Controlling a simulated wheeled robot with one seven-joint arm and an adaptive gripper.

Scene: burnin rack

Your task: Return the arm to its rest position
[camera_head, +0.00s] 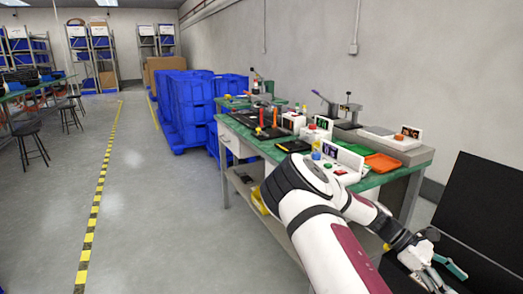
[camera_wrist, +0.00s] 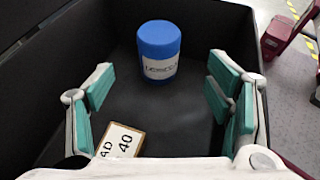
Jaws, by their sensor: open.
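My arm reaches across the lower right of the head view, with my gripper (camera_head: 441,262) low at the right, over a black bin (camera_head: 485,200). In the wrist view my gripper (camera_wrist: 165,95) is open, its teal-padded fingers wide apart with nothing between them. A blue cylinder with a white label (camera_wrist: 159,52) stands upright in the black bin, beyond the fingertips.
A green-topped workbench (camera_head: 375,180) with devices, an orange tray (camera_head: 382,162) and a black tray (camera_head: 293,146) stands beside my arm. Blue crates (camera_head: 185,105) are stacked beyond it. Stools (camera_head: 31,138) are at the left. The floor (camera_head: 150,220) at centre-left is clear.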

